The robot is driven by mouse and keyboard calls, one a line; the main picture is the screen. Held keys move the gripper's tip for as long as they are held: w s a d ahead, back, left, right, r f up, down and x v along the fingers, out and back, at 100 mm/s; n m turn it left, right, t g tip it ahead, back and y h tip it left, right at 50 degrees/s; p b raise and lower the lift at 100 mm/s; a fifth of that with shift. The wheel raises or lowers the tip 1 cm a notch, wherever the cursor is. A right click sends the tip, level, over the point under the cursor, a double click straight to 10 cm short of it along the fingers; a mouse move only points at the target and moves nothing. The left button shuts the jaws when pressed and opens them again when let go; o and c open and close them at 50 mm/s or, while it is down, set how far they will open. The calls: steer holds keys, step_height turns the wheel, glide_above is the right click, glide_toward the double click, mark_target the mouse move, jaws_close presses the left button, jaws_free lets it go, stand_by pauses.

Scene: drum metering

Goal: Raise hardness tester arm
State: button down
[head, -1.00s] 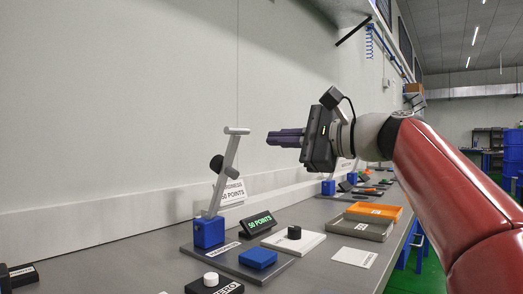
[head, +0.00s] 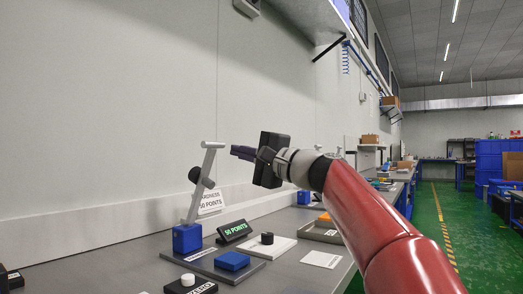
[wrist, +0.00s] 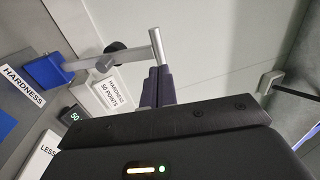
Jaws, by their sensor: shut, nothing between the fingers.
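The hardness tester has a blue base block (head: 187,238) and a grey arm (head: 200,190) that stands steeply up, leaning right. A short crossbar handle (head: 212,145) tops it, and a black round weight (head: 195,175) sits on its side. In the wrist view the crossbar (wrist: 157,46) lies just beyond the fingertips. My gripper (head: 234,151) is shut and empty, just right of the crossbar at nearly its height. In the wrist view its dark fingers (wrist: 157,86) are together. A small gap seems to remain; contact is hard to judge.
A blue block (head: 232,261) sits on the grey plate in front. A white pad with a black knob (head: 267,238) and a white-knobbed black box (head: 190,284) stand nearby. The wall runs close behind.

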mark_target(217, 143)
steer(key=shift+p+x, duration=0.6)
steer(key=shift+x, duration=1.6)
steer(key=shift+w+a+r+p, duration=0.15)
steer(key=shift+a+r+p, duration=0.15)
steer(key=shift+p, duration=0.15)
steer(key=shift+w+a+r+p, duration=0.3)
steer(key=shift+w+a+p, duration=0.1)
steer(key=shift+a+p, duration=0.1)
steer(key=shift+f, duration=0.1)
steer(key=shift+d, duration=0.1)
